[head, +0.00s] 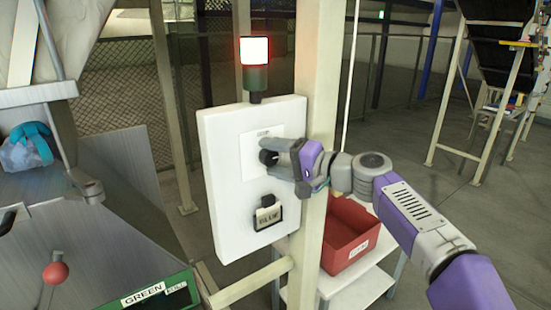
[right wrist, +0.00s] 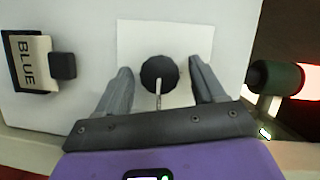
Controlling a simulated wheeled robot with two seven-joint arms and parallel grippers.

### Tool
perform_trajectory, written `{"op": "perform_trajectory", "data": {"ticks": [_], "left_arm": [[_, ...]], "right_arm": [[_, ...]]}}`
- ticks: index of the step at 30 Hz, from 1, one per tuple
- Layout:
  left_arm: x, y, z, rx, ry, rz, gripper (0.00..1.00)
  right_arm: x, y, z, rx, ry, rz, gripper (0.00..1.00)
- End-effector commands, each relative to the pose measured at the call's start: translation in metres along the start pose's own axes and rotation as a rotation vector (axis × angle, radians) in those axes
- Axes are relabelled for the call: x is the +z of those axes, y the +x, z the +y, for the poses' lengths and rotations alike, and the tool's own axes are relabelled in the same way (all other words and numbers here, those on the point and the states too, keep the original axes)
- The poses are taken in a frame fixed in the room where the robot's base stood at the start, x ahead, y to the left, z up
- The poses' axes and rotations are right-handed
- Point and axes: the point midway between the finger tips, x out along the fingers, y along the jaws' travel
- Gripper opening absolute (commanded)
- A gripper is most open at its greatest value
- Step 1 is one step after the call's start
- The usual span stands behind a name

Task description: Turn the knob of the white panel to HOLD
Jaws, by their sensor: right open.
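The white panel (head: 226,185) stands upright on a pale post. Its dark round knob (head: 267,157) sits on a white plate in the panel's upper part. Small lettering above the knob is too blurred to read. My right gripper (head: 279,158) reaches in from the right at the knob. In the right wrist view, the knob (right wrist: 159,73) lies between the two open fingers, with a gap on each side. A pale pointer line on the knob points toward the gripper's palm. No HOLD mark can be read. My left gripper is not in view.
A lit red-white lamp (head: 254,52) tops the panel. A card holder (head: 267,213) below the knob reads BLUE in the wrist view. A red bin (head: 345,235) on a white table (head: 365,287) stands behind the post. A red-balled lever (head: 55,273) is at left.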

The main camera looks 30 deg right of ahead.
Motion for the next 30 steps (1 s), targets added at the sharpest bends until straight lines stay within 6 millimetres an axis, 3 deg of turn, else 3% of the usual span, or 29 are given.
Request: {"op": "perform_trajectory", "data": {"ticks": [5,16,30], "left_arm": [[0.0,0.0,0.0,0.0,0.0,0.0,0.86],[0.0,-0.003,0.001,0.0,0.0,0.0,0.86],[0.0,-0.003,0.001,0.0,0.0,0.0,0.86]], "right_arm": [[-0.001,-0.013,0.0,0.0,-0.001,0.003,0.69],[-0.001,-0.069,-0.001,0.0,0.0,0.002,0.69],[0.0,-0.076,0.0,0.0,0.0,0.0,0.69]]}}
